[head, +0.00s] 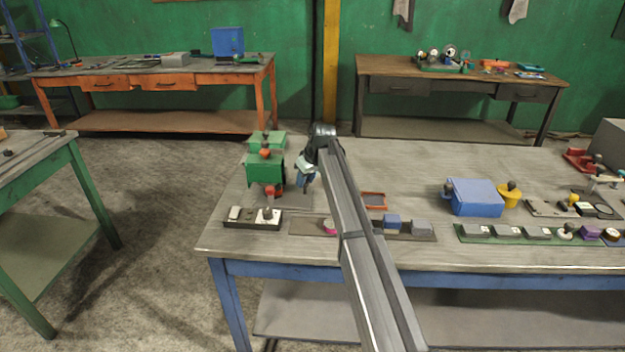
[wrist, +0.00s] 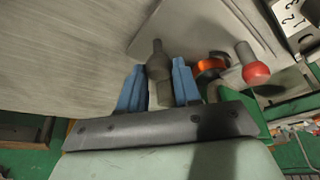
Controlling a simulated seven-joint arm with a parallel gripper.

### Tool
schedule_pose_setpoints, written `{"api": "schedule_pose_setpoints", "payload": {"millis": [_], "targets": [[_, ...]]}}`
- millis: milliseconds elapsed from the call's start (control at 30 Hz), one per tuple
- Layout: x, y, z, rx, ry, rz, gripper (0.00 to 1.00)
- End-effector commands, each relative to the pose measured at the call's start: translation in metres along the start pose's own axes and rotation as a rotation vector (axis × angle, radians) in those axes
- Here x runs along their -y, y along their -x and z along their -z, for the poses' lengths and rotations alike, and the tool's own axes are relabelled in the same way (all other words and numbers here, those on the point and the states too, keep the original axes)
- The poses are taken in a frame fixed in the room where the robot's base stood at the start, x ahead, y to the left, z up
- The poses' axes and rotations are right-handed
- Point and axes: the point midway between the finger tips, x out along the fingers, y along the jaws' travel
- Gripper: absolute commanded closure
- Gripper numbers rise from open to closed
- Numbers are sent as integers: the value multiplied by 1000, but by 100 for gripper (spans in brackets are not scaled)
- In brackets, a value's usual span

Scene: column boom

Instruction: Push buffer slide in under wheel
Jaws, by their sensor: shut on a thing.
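The green machine (head: 265,172) stands near the table's left end, with a red knob (head: 274,191) low on its front. In the wrist view an orange round part (wrist: 211,66), perhaps the wheel, shows beside the red knob (wrist: 257,72). My gripper (head: 303,182) is just right of the machine, low over the table. In the wrist view its blue fingers (wrist: 158,80) are shut on a dark grey knob (wrist: 156,58), likely the buffer slide's handle. The slide's body, and how far under the wheel it sits, I cannot make out.
A dark tray (head: 252,224) with small parts lies in front of the machine. A long strip (head: 305,226) with several blocks lies along the front edge. A blue box (head: 473,197) and a yellow pot (head: 509,194) stand to the right. My arm crosses the table's middle.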

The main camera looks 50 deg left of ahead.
Motion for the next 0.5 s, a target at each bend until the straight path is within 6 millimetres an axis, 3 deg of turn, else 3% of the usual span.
{"api": "schedule_pose_setpoints", "payload": {"millis": [100,400,433,500], "targets": [[15,-6,15,-1,3,3,100],[20,-7,18,-4,1,4,100],[20,-7,18,-5,2,5,64],[20,-7,18,-5,2,5,58]]}}
